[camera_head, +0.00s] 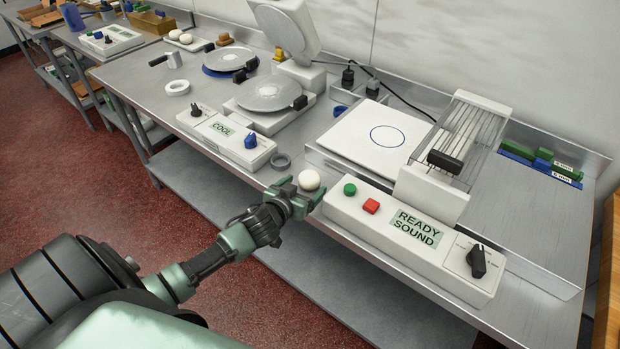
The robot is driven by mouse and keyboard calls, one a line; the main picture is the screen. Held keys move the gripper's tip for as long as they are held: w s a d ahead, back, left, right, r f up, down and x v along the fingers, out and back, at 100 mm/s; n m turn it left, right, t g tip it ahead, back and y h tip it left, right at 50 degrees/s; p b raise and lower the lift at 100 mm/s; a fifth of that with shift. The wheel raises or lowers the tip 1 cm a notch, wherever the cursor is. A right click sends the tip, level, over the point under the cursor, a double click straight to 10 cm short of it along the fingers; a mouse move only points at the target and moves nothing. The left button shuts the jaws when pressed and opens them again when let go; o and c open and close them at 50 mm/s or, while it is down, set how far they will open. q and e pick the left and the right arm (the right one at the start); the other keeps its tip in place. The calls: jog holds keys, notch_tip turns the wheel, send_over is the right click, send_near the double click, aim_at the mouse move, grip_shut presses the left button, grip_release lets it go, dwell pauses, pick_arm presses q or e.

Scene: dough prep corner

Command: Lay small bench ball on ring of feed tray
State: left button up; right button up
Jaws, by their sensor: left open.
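The small bench ball (309,180) is white and round. It is at the front edge of the steel bench, left of the white control box. My left gripper (299,191) is open, with its green fingers around or just beside the ball; I cannot tell whether they touch it. The feed tray (350,139) is a flat white plate behind the control box. A thin blue ring (387,136) is marked on it, and the ring is empty. My right gripper is not in view.
The control box (345,207) reads "READY SOUND" and has green and red buttons and a black knob. A slatted machine (470,137) stands right of the tray. A hinged round press (268,95) stands at the left.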

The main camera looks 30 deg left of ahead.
aim_at(308, 186)
pick_arm(q)
jog(key=shift+w+a, duration=0.1)
jog(key=shift+w, duration=0.3)
jog(key=p+x, duration=0.1)
jog(key=x, duration=0.2)
jog(key=shift+w+a, duration=0.2)
jog(key=shift+w+f, duration=0.25)
jog(key=shift+w, duration=0.35)
jog(key=c, duration=1.7)
